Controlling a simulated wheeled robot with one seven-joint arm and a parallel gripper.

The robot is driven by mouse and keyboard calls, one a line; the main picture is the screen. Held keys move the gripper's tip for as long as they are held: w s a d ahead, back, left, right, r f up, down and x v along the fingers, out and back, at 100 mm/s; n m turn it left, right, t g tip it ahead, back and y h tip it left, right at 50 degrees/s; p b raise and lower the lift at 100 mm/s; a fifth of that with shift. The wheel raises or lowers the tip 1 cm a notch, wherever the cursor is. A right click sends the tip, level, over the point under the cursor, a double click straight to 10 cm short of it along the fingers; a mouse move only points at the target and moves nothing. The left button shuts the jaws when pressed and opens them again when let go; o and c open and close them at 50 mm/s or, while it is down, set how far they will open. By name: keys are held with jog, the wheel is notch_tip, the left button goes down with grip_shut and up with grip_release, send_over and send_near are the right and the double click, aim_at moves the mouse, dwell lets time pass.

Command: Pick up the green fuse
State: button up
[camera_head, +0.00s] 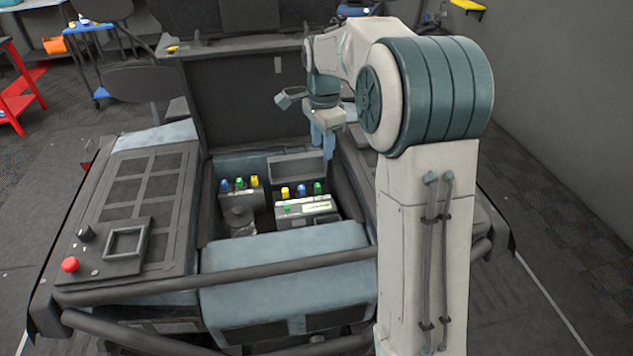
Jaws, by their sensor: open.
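Green pieces that look like fuses show in the open bay. One (318,188) stands at the right end of the right row, beside a blue one (302,190) and a yellow one (285,193). Another green one (239,183) stands in the left row, between a blue one (224,185) and a yellow one (254,181). A small green spot (287,209) shows lower on the right block; I cannot tell what it is. My gripper (328,152) points down above the right row, apart from it. It is open, with nothing seen between its fingers.
The bay's raised dark lid (240,100) stands behind. An open grey box (297,167) sits behind the right row. A padded front edge (290,275) and a dark bar (270,274) cross before the bay. A panel with a red button (70,265) lies to the left.

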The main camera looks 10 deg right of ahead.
jog(key=w+f+m, duration=0.3)
jog(key=w, duration=0.2)
send_over(318, 190)
jog(key=w, duration=0.2)
jog(key=f, duration=0.8)
jog(key=shift+s+d+f+p, duration=0.1)
jog(key=shift+s+d+p, duration=0.05)
jog(key=shift+d+p, duration=0.15)
jog(key=f, duration=0.2)
jog(key=s+f+p, duration=0.1)
jog(key=f, duration=0.1)
jog(key=shift+f, duration=0.1)
jog(key=shift+w+f, duration=0.1)
jog(key=shift+f, duration=0.45)
grip_shut()
